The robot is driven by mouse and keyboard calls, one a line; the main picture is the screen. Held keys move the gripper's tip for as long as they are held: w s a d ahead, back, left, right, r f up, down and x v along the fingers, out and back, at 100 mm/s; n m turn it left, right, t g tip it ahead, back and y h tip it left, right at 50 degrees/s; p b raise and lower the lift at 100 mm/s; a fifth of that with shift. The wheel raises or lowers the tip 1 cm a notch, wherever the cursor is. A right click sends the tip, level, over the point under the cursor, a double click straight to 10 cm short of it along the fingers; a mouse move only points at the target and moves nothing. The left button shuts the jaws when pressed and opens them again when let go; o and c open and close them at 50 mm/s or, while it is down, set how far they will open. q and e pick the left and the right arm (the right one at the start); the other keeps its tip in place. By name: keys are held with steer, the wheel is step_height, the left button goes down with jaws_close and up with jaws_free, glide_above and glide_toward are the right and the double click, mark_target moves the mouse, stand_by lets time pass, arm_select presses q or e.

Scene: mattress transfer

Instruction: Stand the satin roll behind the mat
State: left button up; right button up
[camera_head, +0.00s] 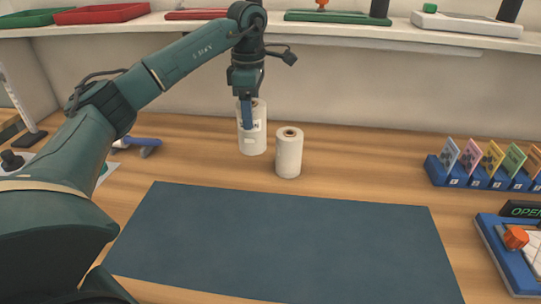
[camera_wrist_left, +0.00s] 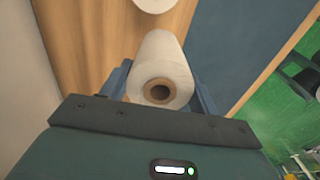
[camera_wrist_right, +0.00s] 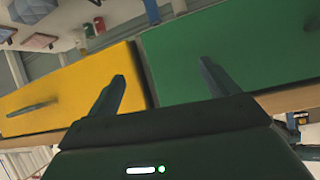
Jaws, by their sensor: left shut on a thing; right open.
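Two white rolls stand upright behind the dark blue mat (camera_head: 272,245). My left gripper (camera_head: 248,112) points down and is shut on the left, farther roll (camera_head: 256,142), which has a partly covered label; I cannot tell if its base touches the table. That roll (camera_wrist_left: 163,62) also shows between the fingers in the left wrist view, with its brown core end facing the camera. The other roll (camera_head: 289,153) stands free, nearer the mat. I cannot read which is satin. My right gripper (camera_wrist_right: 162,72) is open and empty, facing yellow and green fronts, away from the rolls.
A shelf (camera_head: 390,30) with trays runs along the back wall. A blue rack of colored cards (camera_head: 485,175) and a blue tray with an orange piece (camera_head: 516,238) are at the right. A blue item (camera_head: 140,144) lies left. The table right of the rolls is clear.

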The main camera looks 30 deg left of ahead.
mark_target(252, 142)
arm_select(q)
step_height(252, 142, down, 8)
steer(key=shift+f, duration=0.25)
steer(key=shift+f, duration=0.2)
steer(key=o, duration=1.2)
step_height(252, 142, up, 12)
steer(key=shift+r, duration=0.2)
